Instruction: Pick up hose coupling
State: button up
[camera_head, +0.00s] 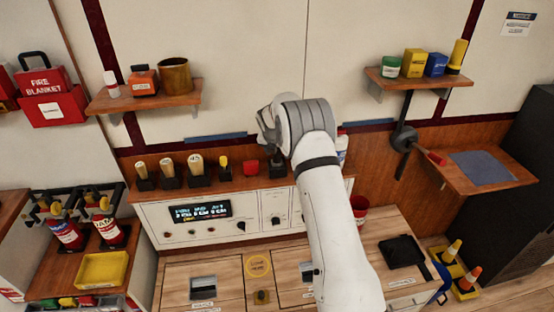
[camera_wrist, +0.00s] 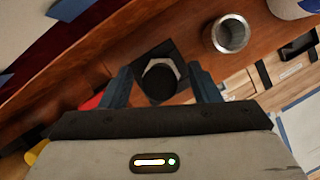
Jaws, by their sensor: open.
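A dark round piece with a pale, many-sided rim (camera_wrist: 161,78), which looks like the hose coupling, stands on a black square base (camera_wrist: 172,48) on the wooden ledge. My gripper (camera_wrist: 161,75) is open, with one finger to each side of this piece in the wrist view. Gaps show between the piece and both fingers, and I cannot tell how far below the fingertips it is. In the head view my wrist (camera_head: 300,120) hangs over the right part of the ledge and hides most of this spot.
A hollow metal cylinder (camera_wrist: 230,35) stands close by on the ledge, with a white bottle (camera_head: 342,146) farther right. A panel wall rises behind.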

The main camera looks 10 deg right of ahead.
jog(key=shift+c, duration=0.4)
jog(key=c, duration=1.1)
jog(key=shift+c, duration=0.2)
